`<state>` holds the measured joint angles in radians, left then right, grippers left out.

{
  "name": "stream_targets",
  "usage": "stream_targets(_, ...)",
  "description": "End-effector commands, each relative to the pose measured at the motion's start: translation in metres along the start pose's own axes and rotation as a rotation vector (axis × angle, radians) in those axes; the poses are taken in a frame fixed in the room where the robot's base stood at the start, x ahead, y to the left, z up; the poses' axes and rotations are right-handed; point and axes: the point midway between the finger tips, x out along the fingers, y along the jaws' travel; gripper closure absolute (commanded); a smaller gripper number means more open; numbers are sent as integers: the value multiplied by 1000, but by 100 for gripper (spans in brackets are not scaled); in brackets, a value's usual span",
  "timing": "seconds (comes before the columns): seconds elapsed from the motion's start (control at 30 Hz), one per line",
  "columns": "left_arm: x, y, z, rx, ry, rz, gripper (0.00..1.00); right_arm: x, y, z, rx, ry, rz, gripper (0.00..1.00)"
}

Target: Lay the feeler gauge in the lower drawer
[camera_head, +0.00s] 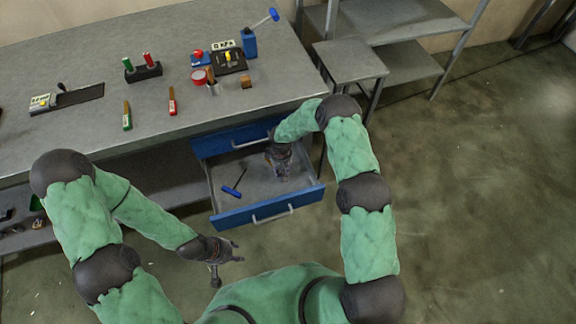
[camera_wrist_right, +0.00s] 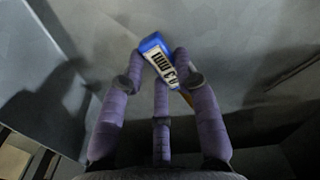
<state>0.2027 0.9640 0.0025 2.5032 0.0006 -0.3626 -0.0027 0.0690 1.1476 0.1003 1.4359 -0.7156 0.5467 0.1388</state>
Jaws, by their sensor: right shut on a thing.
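The feeler gauge (camera_wrist_right: 156,54) has a blue body and a white label that seems to read 0.3 mm. My right gripper (camera_wrist_right: 160,75) is shut on it in the right wrist view, with fingers on both sides. In the head view my right gripper (camera_head: 281,172) points down inside the open lower drawer (camera_head: 268,208), towards its right side. The gauge is mostly hidden by the gripper there, and I cannot tell whether it touches the drawer floor. My left gripper (camera_head: 228,257) is open and empty, in front of the drawer.
A blue-handled tool (camera_head: 234,184) lies in the left part of the drawer. The upper drawer (camera_head: 232,139) is directly above and behind. The workbench (camera_head: 200,125) holds red and green tools, a black rack (camera_head: 143,71) and a blue container (camera_head: 249,45).

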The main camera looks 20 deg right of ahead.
Motion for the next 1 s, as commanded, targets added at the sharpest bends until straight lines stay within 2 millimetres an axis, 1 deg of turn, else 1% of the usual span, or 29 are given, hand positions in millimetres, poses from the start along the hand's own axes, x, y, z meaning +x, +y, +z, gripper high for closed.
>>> stream_targets(0.17, 4, -1, 0, 0, 0, 0, 60, 1, 11, -3, 1, -1, -1, 96)
stream_targets(0.4, 15, -5, -1, 0, 0, 0, 60, 3, 46, -12, 1, 0, -1, 96)
stream_targets(0.5, 21, -7, -1, 0, 0, 0, 60, 12, 44, -12, -2, -3, -2, 96)
stream_targets(0.8, 20, -7, -1, 0, 0, 0, 60, 12, 45, -12, -1, -2, -1, 96)
stream_targets(0.97, 24, -9, -1, 0, 0, 0, 60, 16, 44, -12, -1, -2, -2, 96)
stream_targets(1.0, 24, -9, -1, 0, 0, 0, 60, 17, 44, -12, -1, -2, -2, 66)
